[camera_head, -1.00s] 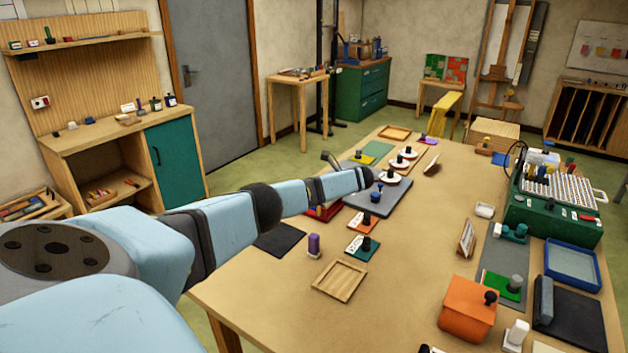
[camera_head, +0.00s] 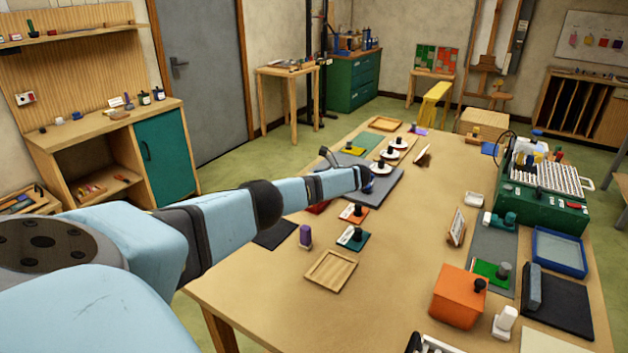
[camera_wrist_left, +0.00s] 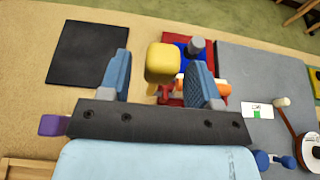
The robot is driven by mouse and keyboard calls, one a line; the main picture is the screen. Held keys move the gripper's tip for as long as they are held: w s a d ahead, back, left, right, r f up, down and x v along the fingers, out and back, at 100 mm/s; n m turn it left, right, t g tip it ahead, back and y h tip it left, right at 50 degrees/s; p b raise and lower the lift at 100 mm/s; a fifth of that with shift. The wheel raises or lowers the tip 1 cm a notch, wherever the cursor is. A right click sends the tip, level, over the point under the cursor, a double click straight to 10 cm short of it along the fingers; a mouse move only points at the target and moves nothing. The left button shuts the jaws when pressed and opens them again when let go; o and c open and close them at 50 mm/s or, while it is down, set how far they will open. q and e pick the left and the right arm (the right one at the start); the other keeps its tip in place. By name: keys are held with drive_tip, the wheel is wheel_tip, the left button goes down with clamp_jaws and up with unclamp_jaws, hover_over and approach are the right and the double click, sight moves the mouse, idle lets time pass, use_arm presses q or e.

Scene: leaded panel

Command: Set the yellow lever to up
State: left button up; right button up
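The yellow lever end (camera_wrist_left: 160,62) is a blocky yellow grip in the left wrist view. My left gripper (camera_wrist_left: 163,77) is open, with one blue finger on each side of it and small gaps showing. Under it is a red base (camera_wrist_left: 172,98) with a blue part and a grey knob (camera_wrist_left: 196,47). An orange piece shows partly behind the right-hand finger. In the head view my left arm covers most of the red base (camera_head: 318,208), and the lever cannot be made out. My right gripper is not in view.
A dark mat (camera_wrist_left: 88,55) lies beside the red base, and a grey board (camera_wrist_left: 265,75) with knobbed pieces lies on the other side. A purple cylinder (camera_head: 305,235) and a wooden tray (camera_head: 331,270) stand nearer. The table's middle (camera_head: 400,245) is fairly clear.

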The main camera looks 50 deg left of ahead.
use_arm(q)
drive_tip(key=b+v, duration=0.1)
drive_tip(key=v, duration=1.2)
drive_tip(key=shift+d+r, duration=0.25)
drive_tip(key=shift+d, duration=0.05)
drive_tip(key=shift+f, duration=0.1)
